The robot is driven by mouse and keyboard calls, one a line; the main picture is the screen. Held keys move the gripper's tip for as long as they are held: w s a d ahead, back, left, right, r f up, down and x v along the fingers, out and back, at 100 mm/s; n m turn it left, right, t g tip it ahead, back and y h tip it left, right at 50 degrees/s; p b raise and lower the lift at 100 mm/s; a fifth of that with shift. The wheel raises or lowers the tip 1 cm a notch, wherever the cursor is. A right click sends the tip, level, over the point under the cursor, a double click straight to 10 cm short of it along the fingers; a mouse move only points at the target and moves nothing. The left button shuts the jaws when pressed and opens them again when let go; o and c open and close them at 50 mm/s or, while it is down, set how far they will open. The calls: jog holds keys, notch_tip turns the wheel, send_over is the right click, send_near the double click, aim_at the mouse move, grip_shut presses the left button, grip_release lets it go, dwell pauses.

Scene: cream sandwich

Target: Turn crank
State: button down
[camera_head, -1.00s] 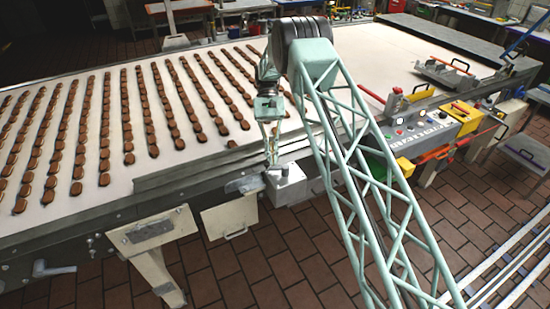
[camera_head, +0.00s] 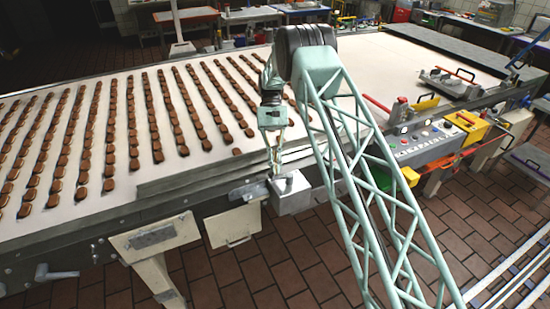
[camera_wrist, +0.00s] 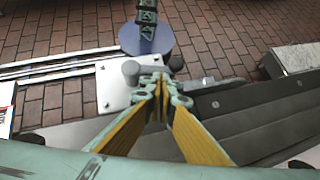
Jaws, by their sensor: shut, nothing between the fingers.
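A grey metal box (camera_head: 292,190) with a light top plate stands out from the conveyor's near side. In the wrist view, the plate (camera_wrist: 115,92) carries a rounded grey knob (camera_wrist: 131,70), which may belong to the crank; I cannot clearly make out a crank arm. My gripper (camera_head: 276,174) points down at the box's left edge. In the wrist view, my gripper (camera_wrist: 160,82) is shut and empty, its tips beside the knob. Whether the tips touch it is unclear, and the fingers hide part of the plate. A grey lever-like bracket (camera_head: 249,190) lies left of the box.
The conveyor belt (camera_head: 225,85) carries rows of brown biscuits behind my gripper. A grey side rail (camera_head: 190,178) runs left of the gripper. A control panel (camera_head: 425,140) and yellow box (camera_head: 468,124) stand to the right. Tiled floor (camera_head: 270,265) is open in front.

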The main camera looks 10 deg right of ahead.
jog(key=shift+w+r, duration=0.1)
jog(key=v, duration=1.1)
jog(key=shift+r, duration=0.15)
dwell(0.3)
jog(key=shift+w, duration=0.15)
